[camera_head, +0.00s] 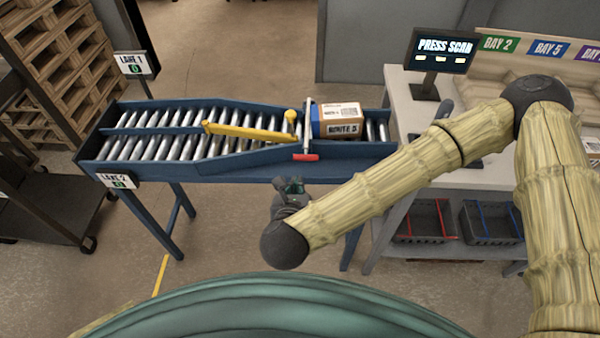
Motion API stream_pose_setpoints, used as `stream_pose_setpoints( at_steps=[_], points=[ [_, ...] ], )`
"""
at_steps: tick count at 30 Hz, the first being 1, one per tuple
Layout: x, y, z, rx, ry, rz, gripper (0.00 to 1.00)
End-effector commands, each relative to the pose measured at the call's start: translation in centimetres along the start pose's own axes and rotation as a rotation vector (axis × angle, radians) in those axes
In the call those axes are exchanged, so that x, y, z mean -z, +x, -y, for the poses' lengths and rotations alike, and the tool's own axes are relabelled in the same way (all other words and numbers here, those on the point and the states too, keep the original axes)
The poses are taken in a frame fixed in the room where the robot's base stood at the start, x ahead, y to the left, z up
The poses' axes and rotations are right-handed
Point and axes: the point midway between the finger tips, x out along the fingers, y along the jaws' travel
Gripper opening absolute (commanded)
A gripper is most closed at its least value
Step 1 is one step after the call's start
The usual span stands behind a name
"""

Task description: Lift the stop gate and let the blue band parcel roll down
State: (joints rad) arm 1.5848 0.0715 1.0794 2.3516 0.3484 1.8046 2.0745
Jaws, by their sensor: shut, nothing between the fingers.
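The blue band parcel (346,110) is a cardboard box marked "ROUTE 5" with a blue band on its left part. It sits at the right end of the roller conveyor (225,170). The stop gate (307,118) is a grey upright just left of the parcel, with a red handle (306,158) at its near lower end. The gate is down, close against the parcel's left side. My gripper (294,184) is shut and empty, below and slightly left of the red handle, in front of the conveyor's near rail. My arm partly hides it.
A yellow diverter arm (250,132) lies across the rollers left of the gate, beside a yellow knob post (290,117). Lane signs (134,64) stand at the left end. A "PRESS SCAN" screen (440,50) stands on the right bench. Wooden pallets (60,60) stand far left.

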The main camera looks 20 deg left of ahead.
Motion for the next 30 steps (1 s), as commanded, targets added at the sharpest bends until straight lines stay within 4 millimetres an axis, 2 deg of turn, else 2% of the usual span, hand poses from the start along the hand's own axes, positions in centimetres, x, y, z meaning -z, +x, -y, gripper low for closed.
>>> stream_pose_setpoints(
  at_steps=[14,30],
  points=[
    [-0.2,0.6,0.0,0.002,0.006,0.001,0.0],
    [-0.3,8.2,0.0,0.002,0.005,0.001,0.0]
  ],
)
